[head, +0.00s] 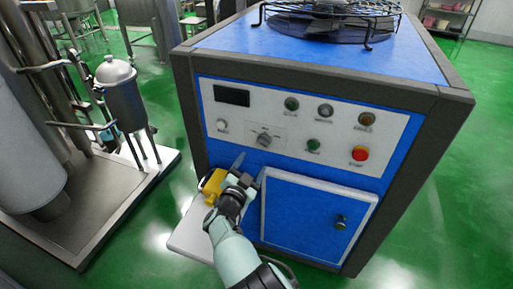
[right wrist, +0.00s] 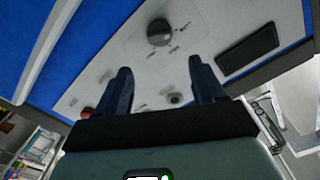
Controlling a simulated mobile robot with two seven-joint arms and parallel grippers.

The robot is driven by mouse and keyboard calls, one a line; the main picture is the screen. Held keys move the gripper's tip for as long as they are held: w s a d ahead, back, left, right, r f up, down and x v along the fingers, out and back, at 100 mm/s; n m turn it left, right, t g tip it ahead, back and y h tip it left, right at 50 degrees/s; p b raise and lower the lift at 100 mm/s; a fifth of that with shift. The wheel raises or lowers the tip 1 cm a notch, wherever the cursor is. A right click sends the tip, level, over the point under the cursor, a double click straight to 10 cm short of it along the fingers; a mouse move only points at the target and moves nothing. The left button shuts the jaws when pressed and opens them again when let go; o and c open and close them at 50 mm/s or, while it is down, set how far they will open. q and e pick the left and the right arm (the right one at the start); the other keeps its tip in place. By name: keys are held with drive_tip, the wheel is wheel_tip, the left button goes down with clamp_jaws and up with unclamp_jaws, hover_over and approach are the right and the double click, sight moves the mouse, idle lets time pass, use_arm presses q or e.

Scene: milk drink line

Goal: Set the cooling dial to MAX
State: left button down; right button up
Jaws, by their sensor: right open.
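The cooling dial is a dark grey round knob (head: 264,138) on the white control panel (head: 300,152) of the blue machine. Its printed labels are too small to read, and I cannot tell which setting it points to. My right gripper (head: 250,169) is open and empty, just below the dial in the head view. In the right wrist view the dial (right wrist: 160,32) shows beyond the two dark fingers (right wrist: 160,78), roughly in line with the gap between them and apart from them. My left gripper is not in view.
The panel also carries a dark display (head: 232,95), a red button (head: 360,153), green buttons (head: 313,144) and other small controls. A blue door (head: 312,220) with a dark latch is below. A yellow object (head: 213,186) is beside my gripper. A steel vessel (head: 122,95) stands left.

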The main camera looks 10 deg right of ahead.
sight(262, 143)
drive_tip(key=b+x, duration=0.1)
drive_tip(key=x, duration=0.9)
drive_tip(key=shift+w+d, duration=0.2)
drive_tip(key=shift+w, duration=0.15)
drive_tip(key=shift+c, duration=0.3)
drive_tip(key=c, duration=1)
